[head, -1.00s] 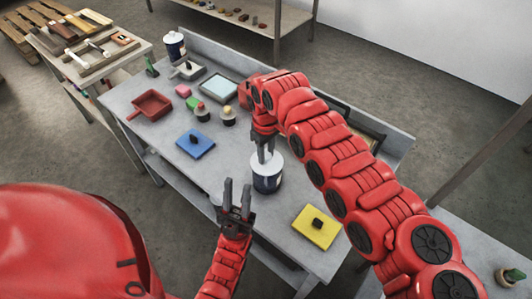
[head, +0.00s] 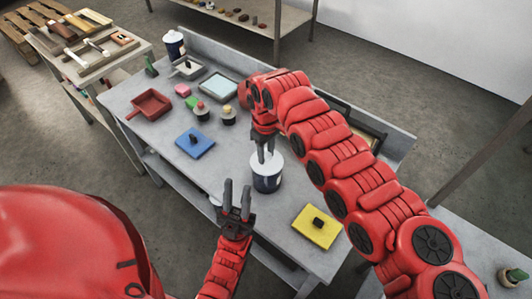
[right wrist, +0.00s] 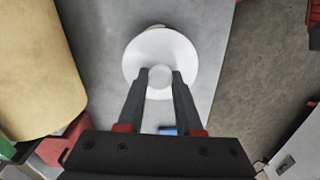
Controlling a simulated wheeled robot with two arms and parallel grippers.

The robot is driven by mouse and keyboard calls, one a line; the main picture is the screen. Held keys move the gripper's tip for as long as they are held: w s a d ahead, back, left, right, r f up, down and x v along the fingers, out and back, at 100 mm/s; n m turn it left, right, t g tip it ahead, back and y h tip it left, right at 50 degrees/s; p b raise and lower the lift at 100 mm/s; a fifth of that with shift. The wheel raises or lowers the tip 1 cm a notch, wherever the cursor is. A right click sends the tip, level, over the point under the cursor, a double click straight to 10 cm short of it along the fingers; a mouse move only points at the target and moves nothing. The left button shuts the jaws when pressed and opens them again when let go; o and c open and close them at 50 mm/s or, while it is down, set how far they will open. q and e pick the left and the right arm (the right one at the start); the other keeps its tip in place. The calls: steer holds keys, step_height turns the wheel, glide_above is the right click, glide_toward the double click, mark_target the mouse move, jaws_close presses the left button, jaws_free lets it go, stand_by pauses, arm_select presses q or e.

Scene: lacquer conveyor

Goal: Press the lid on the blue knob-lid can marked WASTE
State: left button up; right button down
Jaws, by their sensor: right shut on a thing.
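A can (head: 267,183) with a white top and a dark blue label stands upright on the grey bench; its marking is too small to read. My right gripper (head: 265,150) reaches down over it. In the right wrist view the round white lid (right wrist: 143,55) lies under my right gripper, which is shut on its small knob (right wrist: 160,77). The lid is over the can's top; I cannot tell whether it is fully seated. My left gripper (head: 237,203) is open and empty, fingers up, at the bench's front edge, left of the can.
A yellow pad with a black knob (head: 309,230) lies right of the can, and a blue one (head: 187,149) lies left. A red tray (head: 150,103), a pale blue tray (head: 219,88) and another can (head: 174,46) stand farther back. Bare bench surrounds the can.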

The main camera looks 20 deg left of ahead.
stand_by(0.4)
steer(key=c, duration=0.5)
jaws_free()
steer(key=shift+o, duration=0.3)
steer(key=o, duration=0.4)
steer(key=shift+r+p, duration=0.35)
steer(key=shift+r, duration=3.15)
jaws_close()
